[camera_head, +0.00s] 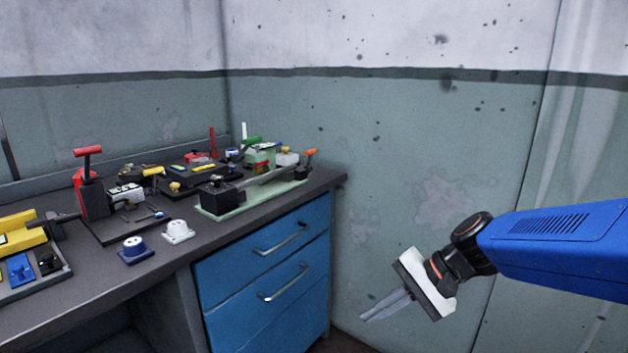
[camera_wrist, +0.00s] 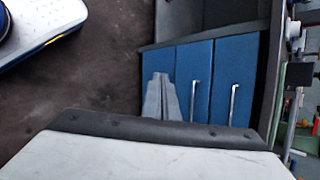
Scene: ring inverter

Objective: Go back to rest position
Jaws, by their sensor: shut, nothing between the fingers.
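My gripper (camera_head: 386,304) is at the lower right in the head view, at the end of my blue arm. It is in front of the wall, right of the blue drawer cabinet (camera_head: 262,300) and apart from it. Its fingers are together and hold nothing. In the wrist view my gripper (camera_wrist: 162,85) shows its closed fingers in front of the blue drawers (camera_wrist: 194,62).
A dark workbench (camera_head: 85,312) runs along the left with several fixtures and small parts on it. A blue base (camera_head: 135,250) and a white part (camera_head: 178,232) sit near its front edge. The drawers have protruding handles (camera_head: 283,283). The space around my gripper looks clear.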

